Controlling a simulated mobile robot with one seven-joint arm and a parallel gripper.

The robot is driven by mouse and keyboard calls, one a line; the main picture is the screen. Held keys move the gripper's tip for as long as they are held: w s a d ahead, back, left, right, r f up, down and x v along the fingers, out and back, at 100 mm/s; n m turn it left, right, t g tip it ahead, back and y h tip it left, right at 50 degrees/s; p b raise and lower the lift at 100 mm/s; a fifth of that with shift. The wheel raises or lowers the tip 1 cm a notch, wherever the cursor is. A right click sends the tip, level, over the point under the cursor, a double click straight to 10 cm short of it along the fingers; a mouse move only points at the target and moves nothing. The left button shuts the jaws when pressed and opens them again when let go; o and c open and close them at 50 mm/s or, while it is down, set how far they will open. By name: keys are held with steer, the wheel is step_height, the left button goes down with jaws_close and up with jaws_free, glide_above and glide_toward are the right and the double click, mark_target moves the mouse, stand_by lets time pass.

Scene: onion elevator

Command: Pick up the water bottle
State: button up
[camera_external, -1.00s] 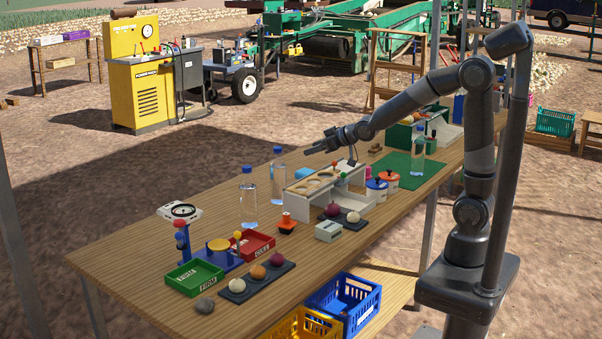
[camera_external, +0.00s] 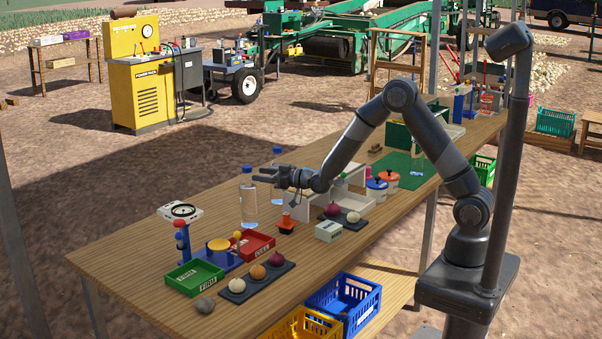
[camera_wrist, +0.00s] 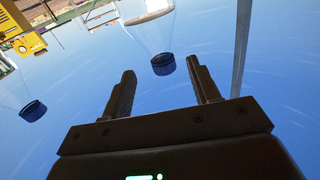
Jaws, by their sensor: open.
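Several clear water bottles with blue caps stand upright on the wooden table. One bottle (camera_external: 248,208) is at the left, just beyond my fingertips. A second bottle (camera_external: 277,157) stands behind my gripper, which hides much of it. A third bottle (camera_external: 416,165) stands on the green mat, partly behind my arm. My gripper (camera_external: 262,175) is open and empty at about cap height. In the wrist view, which looks upside down, one blue cap (camera_wrist: 163,64) shows between and beyond the open fingertips (camera_wrist: 166,78). Another cap (camera_wrist: 33,110) is at the left.
Red (camera_external: 252,245) and green (camera_external: 195,277) trays and a dark tray of onions (camera_external: 256,283) fill the near left.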

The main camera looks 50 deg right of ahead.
steer(key=x, duration=0.8)
steer(key=shift+a+r, duration=0.1)
steer(key=shift+r, duration=0.2)
jaws_close()
stand_by(0.3)
steer(key=shift+r, duration=0.1)
